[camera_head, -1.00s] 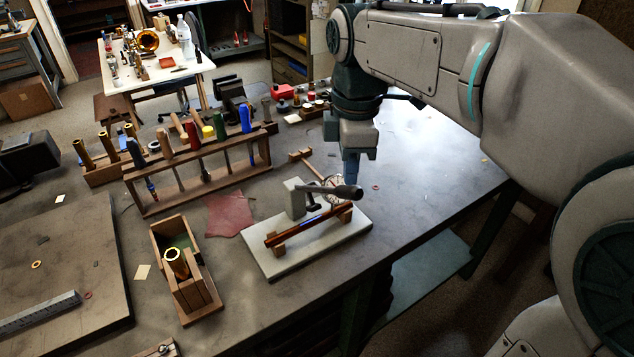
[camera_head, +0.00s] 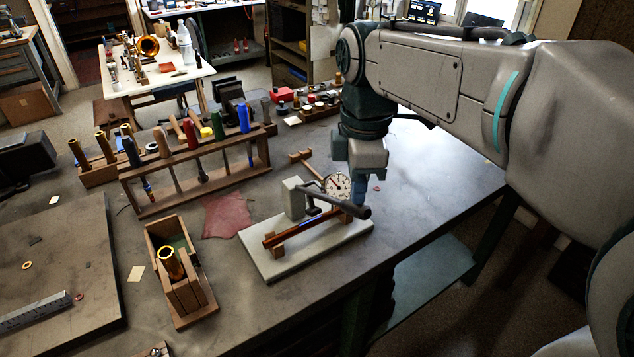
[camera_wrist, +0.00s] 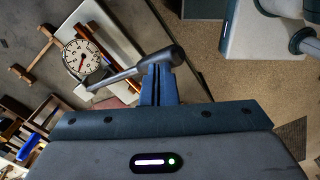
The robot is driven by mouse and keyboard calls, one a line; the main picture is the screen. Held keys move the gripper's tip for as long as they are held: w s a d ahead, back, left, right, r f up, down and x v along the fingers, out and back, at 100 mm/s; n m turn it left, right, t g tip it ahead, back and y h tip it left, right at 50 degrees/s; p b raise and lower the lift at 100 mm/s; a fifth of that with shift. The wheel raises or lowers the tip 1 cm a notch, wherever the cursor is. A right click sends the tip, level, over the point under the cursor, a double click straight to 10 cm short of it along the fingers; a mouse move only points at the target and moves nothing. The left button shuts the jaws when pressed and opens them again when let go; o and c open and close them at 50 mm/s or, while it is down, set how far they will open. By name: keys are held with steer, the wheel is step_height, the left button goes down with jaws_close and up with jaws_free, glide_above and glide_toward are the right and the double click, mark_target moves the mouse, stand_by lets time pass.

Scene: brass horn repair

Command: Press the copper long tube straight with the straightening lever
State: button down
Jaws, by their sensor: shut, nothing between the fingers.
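The copper long tube (camera_head: 285,236) lies across two wooden blocks on the straightener's pale base plate (camera_head: 272,266). A blue mark shows near its middle. Whether it is bent is too small to tell. The straightening lever (camera_head: 350,207) slopes down to the right from the upright post (camera_head: 292,198), its dark handle end low over the plate's right side. It also shows in the wrist view (camera_wrist: 130,74). My gripper (camera_head: 358,196) is shut and empty, its fingertips at the handle end and seemingly touching it. The wrist view shows the fingers (camera_wrist: 158,84) across the handle.
A dial gauge (camera_head: 338,186) stands behind the lever. A wooden box (camera_head: 185,285) with a brass piece stands left of the plate, a red cloth (camera_head: 226,214) behind. A tool rack (camera_head: 205,170) stands further back. The bench is clear on the right.

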mark_target(362, 213)
steer(key=shift+s+d+f+b, duration=0.1)
steer(key=shift+s+f+b, duration=0.1)
steer(key=shift+f, duration=0.2)
steer(key=shift+s+d+f+b, duration=0.1)
steer(key=shift+f+b, duration=0.05)
steer(key=shift+f, duration=0.3)
steer(key=shift+s+d+f+b, duration=0.15)
steer(key=shift+s+f+b, duration=0.05)
steer(key=shift+f+b, duration=0.45)
steer(key=shift+s+d+f+b, duration=0.1)
steer(key=shift+s+f+b, duration=0.05)
steer(key=shift+f+b, duration=0.45)
steer(key=shift+f, duration=0.2)
steer(key=shift+s+d+f+b, duration=0.1)
steer(key=shift+f+b, duration=0.45)
steer(key=shift+f, duration=0.15)
steer(key=shift+s+d+f+b, duration=0.1)
steer(key=shift+f+b, duration=0.4)
steer(key=shift+f, duration=0.15)
